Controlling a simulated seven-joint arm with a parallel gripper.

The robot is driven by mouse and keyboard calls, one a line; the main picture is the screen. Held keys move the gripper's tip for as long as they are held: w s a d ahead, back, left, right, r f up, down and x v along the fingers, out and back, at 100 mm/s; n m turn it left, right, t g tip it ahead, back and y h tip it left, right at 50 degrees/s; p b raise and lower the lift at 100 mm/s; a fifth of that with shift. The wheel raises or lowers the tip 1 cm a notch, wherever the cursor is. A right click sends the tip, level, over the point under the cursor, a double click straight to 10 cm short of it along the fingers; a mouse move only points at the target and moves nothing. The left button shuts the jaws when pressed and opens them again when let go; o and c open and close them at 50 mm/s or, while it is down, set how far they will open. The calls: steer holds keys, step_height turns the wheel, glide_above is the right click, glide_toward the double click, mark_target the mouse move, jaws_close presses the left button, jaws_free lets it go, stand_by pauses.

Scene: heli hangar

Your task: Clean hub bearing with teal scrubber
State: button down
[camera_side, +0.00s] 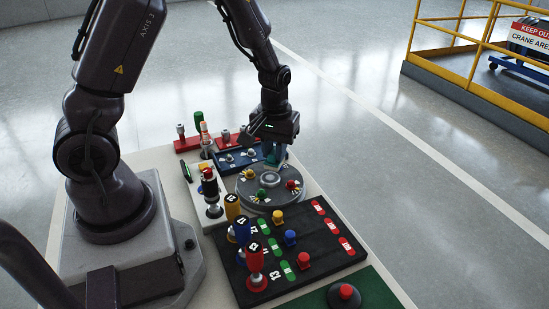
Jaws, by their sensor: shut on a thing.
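The hub (252,190) is a round dark grey disc on the table, with a raised ring-shaped bearing (271,179) at its middle and small green, red and pale pieces around it. My gripper (275,143) is above the far side of the hub, pointing down. It is shut on a small teal block (275,154), which looks like the scrubber. The block is close to the hub's far edge; I cannot tell whether it touches the hub. The fingertips are small and partly hidden by the gripper body.
A blue tray (226,163) with small parts lies behind the hub, and a red rack (187,144) stands beyond it. A black board (327,259) with coloured pegs and tall numbered handles lies in front. A red button (346,292) is at the front right. Yellow railing (480,88) stands far right.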

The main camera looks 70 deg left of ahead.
steer(key=shift+r, duration=0.95)
